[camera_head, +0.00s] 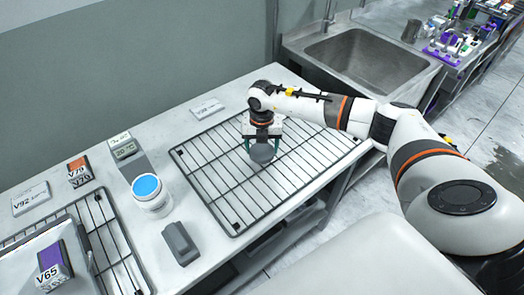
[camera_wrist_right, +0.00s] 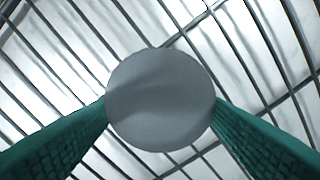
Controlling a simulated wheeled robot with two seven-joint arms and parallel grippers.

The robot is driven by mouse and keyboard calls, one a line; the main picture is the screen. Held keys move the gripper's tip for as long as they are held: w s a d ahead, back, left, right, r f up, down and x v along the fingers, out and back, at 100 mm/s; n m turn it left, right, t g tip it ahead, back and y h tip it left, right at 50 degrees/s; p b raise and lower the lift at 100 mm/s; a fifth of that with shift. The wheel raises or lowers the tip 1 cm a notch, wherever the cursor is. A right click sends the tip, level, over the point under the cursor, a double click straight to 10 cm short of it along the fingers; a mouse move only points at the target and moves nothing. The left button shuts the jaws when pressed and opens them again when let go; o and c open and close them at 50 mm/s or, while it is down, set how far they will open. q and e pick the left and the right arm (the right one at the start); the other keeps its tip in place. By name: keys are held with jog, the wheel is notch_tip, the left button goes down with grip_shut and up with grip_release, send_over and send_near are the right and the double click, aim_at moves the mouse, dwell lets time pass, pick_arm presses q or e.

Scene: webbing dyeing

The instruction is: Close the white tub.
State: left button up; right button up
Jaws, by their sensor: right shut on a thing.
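The white tub (camera_head: 152,205) stands upright on the table, left of the wire rack. Its top shows a round blue surface inside a white rim, with no grey disc on it. My right gripper (camera_head: 262,146) points down over the wire rack, to the right of the tub. Its green fingers are shut on a round grey lid (camera_head: 262,153), which also fills the middle of the right wrist view (camera_wrist_right: 160,100). I cannot tell whether the lid touches the rack. My left gripper is not in view.
The wire rack (camera_head: 215,190) lies under my right gripper. A grey block (camera_head: 180,243) lies in front of the tub, and a small display device (camera_head: 123,147) stands behind it. Boxes (camera_head: 79,170) and a second rack (camera_head: 105,238) are at left. A sink (camera_head: 365,60) is at the back.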

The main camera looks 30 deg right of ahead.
aim_at(262, 149)
notch_tip(262, 149, up, 8)
jog(key=shift+r+b, duration=0.1)
jog(key=shift+b, duration=0.75)
